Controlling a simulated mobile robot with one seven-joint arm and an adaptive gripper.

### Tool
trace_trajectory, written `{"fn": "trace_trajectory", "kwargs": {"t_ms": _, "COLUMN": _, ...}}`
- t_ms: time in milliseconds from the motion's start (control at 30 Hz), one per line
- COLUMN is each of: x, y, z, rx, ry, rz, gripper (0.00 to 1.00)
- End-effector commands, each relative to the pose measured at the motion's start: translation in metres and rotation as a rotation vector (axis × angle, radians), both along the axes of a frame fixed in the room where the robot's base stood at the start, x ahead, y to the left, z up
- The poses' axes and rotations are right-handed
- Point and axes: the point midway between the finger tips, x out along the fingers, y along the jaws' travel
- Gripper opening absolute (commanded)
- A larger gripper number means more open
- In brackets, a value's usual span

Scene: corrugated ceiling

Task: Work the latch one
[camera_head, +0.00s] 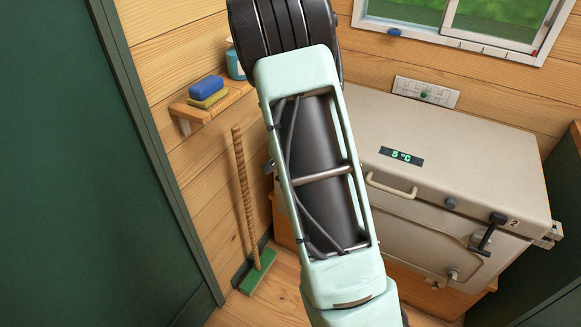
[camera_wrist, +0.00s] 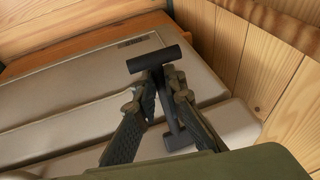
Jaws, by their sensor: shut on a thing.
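A black T-shaped latch handle (camera_wrist: 152,60) shows in the wrist view, at the front of the pale cooler chest (camera_wrist: 85,92). My gripper (camera_wrist: 162,84) is shut on this handle, its two dark fingers on either side of the stem just below the crossbar. No number shows by it. In the head view my arm covers the chest's left end, and my gripper and this handle are hidden. A second black latch handle (camera_head: 488,231), beside the number 2, is on the right of the chest front.
The chest lid (camera_head: 455,150) looks closed and has a grab handle (camera_head: 391,186) and a 5 °C display (camera_head: 401,156). A broom (camera_head: 245,200) leans on the wooden wall to the left. A shelf (camera_head: 226,102) above it holds sponges (camera_head: 207,92).

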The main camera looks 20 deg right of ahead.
Motion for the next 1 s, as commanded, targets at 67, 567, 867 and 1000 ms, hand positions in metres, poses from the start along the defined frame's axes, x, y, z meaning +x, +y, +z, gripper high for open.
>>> {"fn": "trace_trajectory", "kwargs": {"t_ms": 67, "x": 0.001, "y": -0.002, "z": 0.012, "rx": 0.056, "ry": 0.039, "rz": -0.005, "gripper": 0.00}}
{"fn": "trace_trajectory", "kwargs": {"t_ms": 567, "x": -0.001, "y": 0.002, "z": 0.035, "rx": 0.161, "ry": 0.124, "rz": 0.000, "gripper": 0.00}}
{"fn": "trace_trajectory", "kwargs": {"t_ms": 867, "x": 0.000, "y": 0.002, "z": 0.035, "rx": 0.160, "ry": 0.121, "rz": 0.001, "gripper": 0.00}}
{"fn": "trace_trajectory", "kwargs": {"t_ms": 1000, "x": 0.000, "y": 0.002, "z": 0.036, "rx": 0.160, "ry": 0.120, "rz": 0.001, "gripper": 0.00}}
